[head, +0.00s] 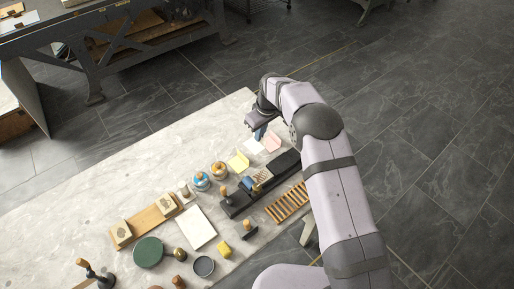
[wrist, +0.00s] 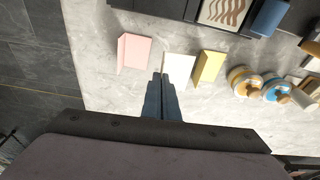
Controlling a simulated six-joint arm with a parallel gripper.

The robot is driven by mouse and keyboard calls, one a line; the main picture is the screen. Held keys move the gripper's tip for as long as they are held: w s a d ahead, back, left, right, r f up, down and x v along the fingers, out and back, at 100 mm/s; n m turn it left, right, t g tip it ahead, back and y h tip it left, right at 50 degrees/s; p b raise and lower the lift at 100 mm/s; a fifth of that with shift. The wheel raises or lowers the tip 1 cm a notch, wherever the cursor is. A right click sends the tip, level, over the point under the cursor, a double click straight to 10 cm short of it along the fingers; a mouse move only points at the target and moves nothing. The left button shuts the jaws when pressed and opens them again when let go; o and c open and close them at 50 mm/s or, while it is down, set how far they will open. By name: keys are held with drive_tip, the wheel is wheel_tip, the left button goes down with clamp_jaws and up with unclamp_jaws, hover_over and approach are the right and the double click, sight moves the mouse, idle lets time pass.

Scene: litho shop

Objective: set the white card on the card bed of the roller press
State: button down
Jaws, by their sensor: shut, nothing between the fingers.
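The white card (head: 254,147) lies on the stone table between a pink card and a yellow card; in the wrist view the white card (wrist: 180,66) is partly hidden by my fingertips. My gripper (head: 260,134) is shut and empty; in the wrist view its fingertips (wrist: 163,77) overlap the white card's near left edge. I cannot tell the height above it. The roller press (head: 236,206) is a long black base with a blue roller (head: 248,184) and a wooden-handled knob. A pale plate with brown wavy lines (wrist: 224,11) sits on it. I cannot make out which part is the card bed.
The pink card (wrist: 135,52) and yellow card (wrist: 208,68) flank the white one closely. Blue and yellow ink tins (head: 202,181) stand nearby. A slatted wooden rack (head: 288,203) lies beside the press. The table (head: 110,190) is clear at the left.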

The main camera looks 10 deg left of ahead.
drive_tip(key=w+d+r+p, duration=0.2)
drive_tip(key=d+r+p, duration=0.2)
drive_tip(key=d, duration=0.3)
drive_tip(key=s+n+g, duration=0.3)
drive_tip(key=s+n, duration=0.3)
drive_tip(key=n, duration=1.1)
drive_tip(key=shift+s+r, duration=0.15)
drive_tip(key=shift+r, duration=0.1)
drive_tip(key=shift+d+f, duration=0.1)
drive_tip(key=shift+f, duration=0.1)
drive_tip(key=shift+f+b, duration=2.1)
drive_tip(key=shift+f, duration=1)
drive_tip(key=shift+f+b, duration=0.15)
drive_tip(key=shift+b, duration=0.45)
